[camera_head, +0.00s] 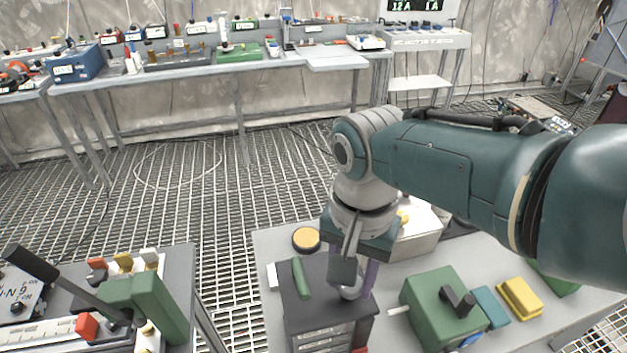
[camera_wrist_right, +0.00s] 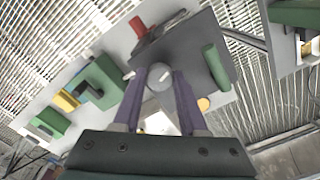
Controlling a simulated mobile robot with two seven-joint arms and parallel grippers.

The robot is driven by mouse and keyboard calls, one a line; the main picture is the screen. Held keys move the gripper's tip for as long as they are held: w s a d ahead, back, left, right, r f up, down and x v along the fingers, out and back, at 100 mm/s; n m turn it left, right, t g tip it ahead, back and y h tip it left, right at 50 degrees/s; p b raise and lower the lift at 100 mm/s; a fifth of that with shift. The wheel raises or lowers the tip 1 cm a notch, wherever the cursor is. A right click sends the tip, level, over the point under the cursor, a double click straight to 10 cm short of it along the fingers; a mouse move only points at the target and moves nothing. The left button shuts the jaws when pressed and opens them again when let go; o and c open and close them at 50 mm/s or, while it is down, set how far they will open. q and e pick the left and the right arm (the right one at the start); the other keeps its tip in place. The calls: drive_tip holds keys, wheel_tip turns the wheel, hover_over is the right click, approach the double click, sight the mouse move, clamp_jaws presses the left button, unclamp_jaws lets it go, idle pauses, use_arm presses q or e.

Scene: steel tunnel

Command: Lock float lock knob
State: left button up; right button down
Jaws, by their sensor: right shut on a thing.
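The knob is a light grey round piece (camera_wrist_right: 160,78) on top of a dark grey box-like device (camera_head: 325,312). In the head view, the knob (camera_head: 350,293) is partly hidden by the fingers. My right gripper (camera_head: 357,282) points down over the device. In the right wrist view, the purple fingers of my right gripper (camera_wrist_right: 160,75) are shut on the knob, one on each side. A green handle (camera_head: 301,279) lies on the same device, left of the knob. I cannot read from these views whether the knob is locked. My left gripper is not in view.
A green box (camera_head: 436,305) with a black handle, a yellow block (camera_head: 520,298) and an orange round piece (camera_head: 306,239) are on the same table. Another bench with green-and-red apparatus (camera_head: 145,295) is at lower left. Grated floor (camera_head: 190,190) lies open behind.

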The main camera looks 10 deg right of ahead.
drive_tip(key=shift+a+r+m, duration=0.1)
drive_tip(key=shift+m, duration=1)
drive_tip(key=shift+c, duration=2.2)
unclamp_jaws()
wheel_tip(320, 180, up, 8)
drive_tip(key=p, duration=0.5)
drive_tip(key=shift+r+p, duration=0.2)
drive_tip(key=shift+p, duration=0.1)
drive_tip(key=shift+r, duration=0.7)
